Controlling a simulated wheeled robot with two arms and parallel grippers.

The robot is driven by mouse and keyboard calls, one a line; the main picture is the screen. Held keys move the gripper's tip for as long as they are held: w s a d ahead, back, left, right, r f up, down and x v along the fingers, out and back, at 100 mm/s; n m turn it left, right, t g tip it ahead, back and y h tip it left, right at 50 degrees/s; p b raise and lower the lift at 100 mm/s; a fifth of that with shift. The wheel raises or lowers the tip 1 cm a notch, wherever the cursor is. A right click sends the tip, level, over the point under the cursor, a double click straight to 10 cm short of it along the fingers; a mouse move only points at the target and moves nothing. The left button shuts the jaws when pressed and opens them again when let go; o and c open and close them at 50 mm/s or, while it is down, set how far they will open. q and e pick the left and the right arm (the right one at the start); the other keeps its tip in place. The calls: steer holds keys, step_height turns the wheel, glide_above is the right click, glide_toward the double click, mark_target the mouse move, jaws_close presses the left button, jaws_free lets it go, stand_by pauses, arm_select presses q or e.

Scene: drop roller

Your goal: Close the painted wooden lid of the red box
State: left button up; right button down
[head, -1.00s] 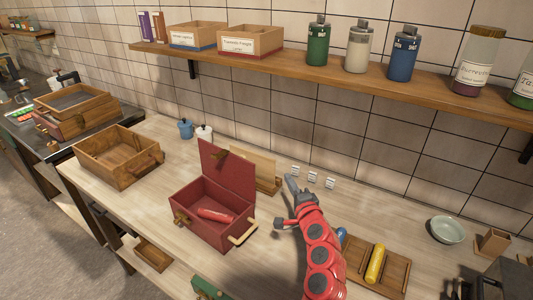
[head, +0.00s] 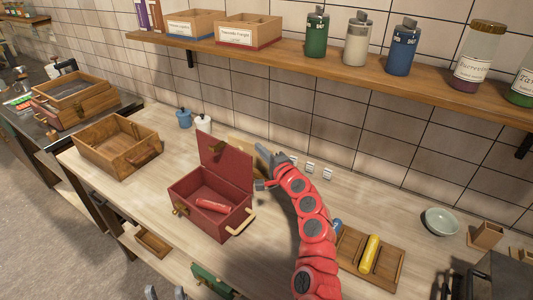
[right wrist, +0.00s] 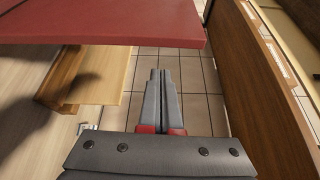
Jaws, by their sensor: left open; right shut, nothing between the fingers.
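The red box (head: 199,222) stands on the workbench with its red painted lid (head: 228,172) raised upright at the back. A brass latch piece sits near the lid's top edge. A red cylinder (head: 211,206) lies inside the box. My right gripper (head: 264,152) is shut and empty, just right of and behind the lid, with a small gap seen. In the right wrist view the lid (right wrist: 110,22) shows at the upper left, above and beside my shut fingers (right wrist: 164,78). My left gripper (head: 166,292) is open at the bottom edge, in front of the bench.
A wooden holder (head: 240,145) stands behind the lid, partly hidden. An open wooden box (head: 117,152) is at left. A wooden tray with a yellow cylinder (head: 370,254) and a bowl (head: 443,225) are at right. A shelf (head: 290,55) with bottles runs above.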

steer(key=a+p, duration=0.1)
steer(key=a, duration=0.1)
steer(key=s+a+p, duration=0.1)
steer(key=shift+a+r+p, duration=0.1)
steer(key=shift+a+p, duration=0.25)
steer(key=shift+p, duration=0.05)
stand_by(0.4)
